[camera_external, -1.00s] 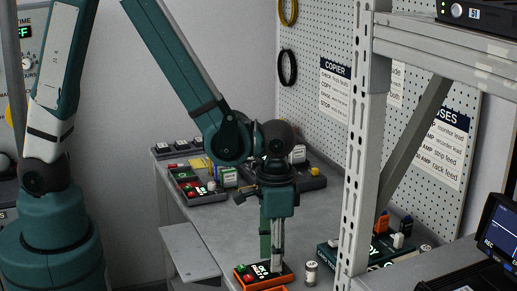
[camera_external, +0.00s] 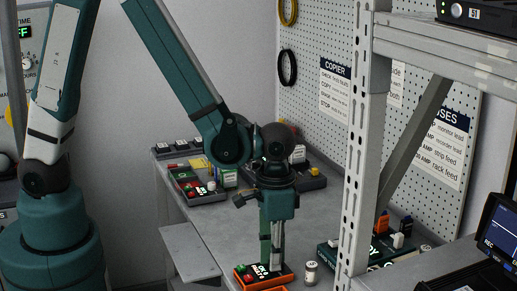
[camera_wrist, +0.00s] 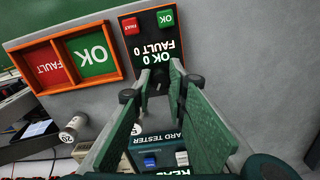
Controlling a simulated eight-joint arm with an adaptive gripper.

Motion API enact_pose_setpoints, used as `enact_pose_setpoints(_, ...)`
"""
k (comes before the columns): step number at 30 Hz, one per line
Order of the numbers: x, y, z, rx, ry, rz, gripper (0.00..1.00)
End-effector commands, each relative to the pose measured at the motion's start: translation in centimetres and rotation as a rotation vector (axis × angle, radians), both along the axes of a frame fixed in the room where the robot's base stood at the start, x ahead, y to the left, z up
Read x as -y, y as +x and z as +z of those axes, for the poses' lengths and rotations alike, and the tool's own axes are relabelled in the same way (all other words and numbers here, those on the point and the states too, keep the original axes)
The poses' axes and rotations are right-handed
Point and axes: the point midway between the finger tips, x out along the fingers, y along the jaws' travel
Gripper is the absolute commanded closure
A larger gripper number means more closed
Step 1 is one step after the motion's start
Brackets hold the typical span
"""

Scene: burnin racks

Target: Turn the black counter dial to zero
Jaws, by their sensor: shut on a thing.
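The counter box (camera_external: 284,279) has an orange edge, a black face and red and green buttons. It lies on the bench below my gripper (camera_external: 271,265). In the wrist view its black face (camera_wrist: 126,39) shows upside down, with the display (camera_wrist: 150,52) reading "OK 0" and "FAULT 0". The fingertips of my gripper (camera_wrist: 161,77) are at the end of the face below the display, shut on the black dial. The fingers mostly hide the dial, so any mark on it cannot be made out.
An orange-edged tray with red FAULT and green OK panels (camera_wrist: 92,52) lies beside the counter in the wrist view. A small metal canister (camera_external: 311,273) stands just right of the counter. The rack post (camera_external: 357,150) rises further right. A green card tester box (camera_external: 329,257) stands behind it.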

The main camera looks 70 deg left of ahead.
Motion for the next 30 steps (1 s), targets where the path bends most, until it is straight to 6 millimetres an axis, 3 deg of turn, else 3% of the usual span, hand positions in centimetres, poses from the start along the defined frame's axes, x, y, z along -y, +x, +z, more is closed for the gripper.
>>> enact_pose_setpoints(13,-0.03,0.06,0.0,0.0,0.001,0.07,0.96)
enact_pose_setpoints(14,-0.03,0.06,0.0,0.0,0.001,0.07,0.83)
enact_pose_setpoints(17,-0.03,0.05,0.0,0.0,0.001,0.069,0.7)
enact_pose_setpoints(30,-0.02,0.02,0.14,0.0,0.0,0.069,0.69)
